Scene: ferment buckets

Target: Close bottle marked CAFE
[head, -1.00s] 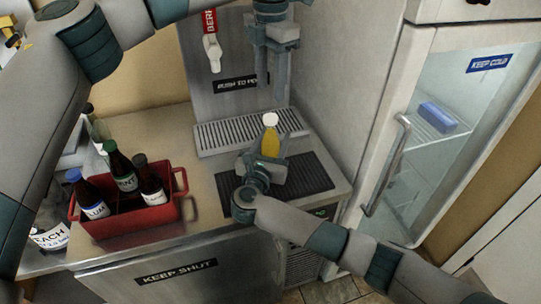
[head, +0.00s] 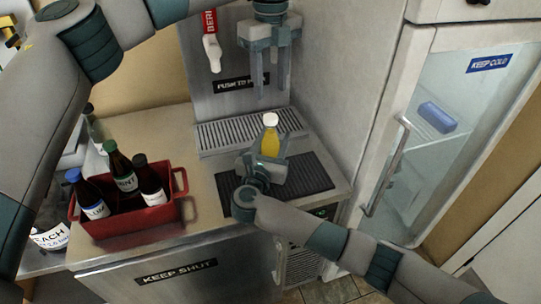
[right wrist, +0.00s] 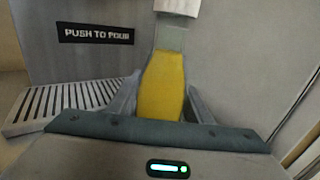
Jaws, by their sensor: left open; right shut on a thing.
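A bottle with yellow contents (head: 270,143) and a white top (head: 270,119) stands upright over the dark mat. It also shows in the right wrist view (right wrist: 163,85), with a clear grey neck below the white part. No CAFE lettering is readable on it. My right gripper (head: 264,160) is shut around its body from the front; its fingers flank the bottle in the right wrist view (right wrist: 160,100). My left gripper (head: 273,88) points down, open and empty, above the bottle and in front of the dispenser panel. I cannot tell whether the white top is fully seated.
A red crate (head: 130,222) with several dark bottles stands on the left of the counter (head: 205,205). A slotted drip tray (head: 222,133) lies behind the dark mat (head: 315,172). A glass-door fridge (head: 395,150) stands right. A white tap (head: 212,52) hangs at the back.

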